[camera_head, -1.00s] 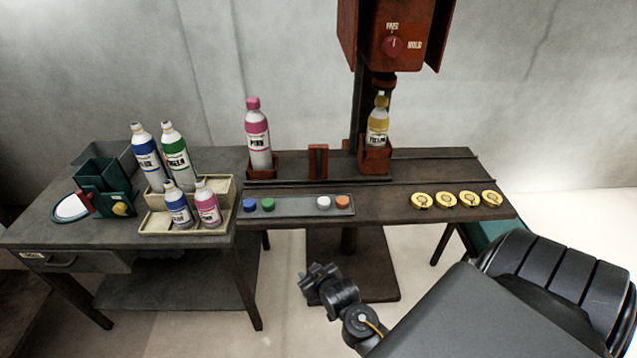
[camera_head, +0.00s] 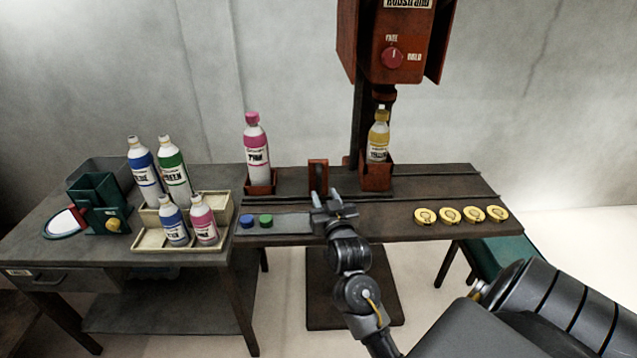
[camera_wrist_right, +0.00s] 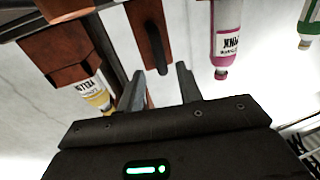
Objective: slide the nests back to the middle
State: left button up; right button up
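The left nest (camera_head: 261,187) is a red-brown holder with a pink-capped bottle (camera_head: 256,147) standing in it. The right nest (camera_head: 376,179) holds a yellow bottle (camera_head: 378,141) under the red machine head. A red-brown upright handle (camera_head: 318,176) stands between the nests. My right gripper (camera_head: 328,197) is open and empty, just in front of and below the handle. In the right wrist view, which is upside down, the gripper (camera_wrist_right: 160,80) has its fingers apart with the handle (camera_wrist_right: 152,42) ahead of the gap. My left gripper is out of view.
A red machine head (camera_head: 392,50) with a dial hangs over the right nest. A grey tray (camera_head: 290,224) with coloured buttons is partly hidden by my right gripper. Several yellow discs (camera_head: 449,215) lie at right. Bottles in a cream rack (camera_head: 152,240) stand on the left table.

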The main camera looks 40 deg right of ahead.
aim_at(319, 185)
jog(key=x, duration=0.7)
jog(key=shift+w+d, duration=0.1)
jog(key=shift+c, duration=0.5)
grip_shut()
jog(key=shift+f, duration=0.1)
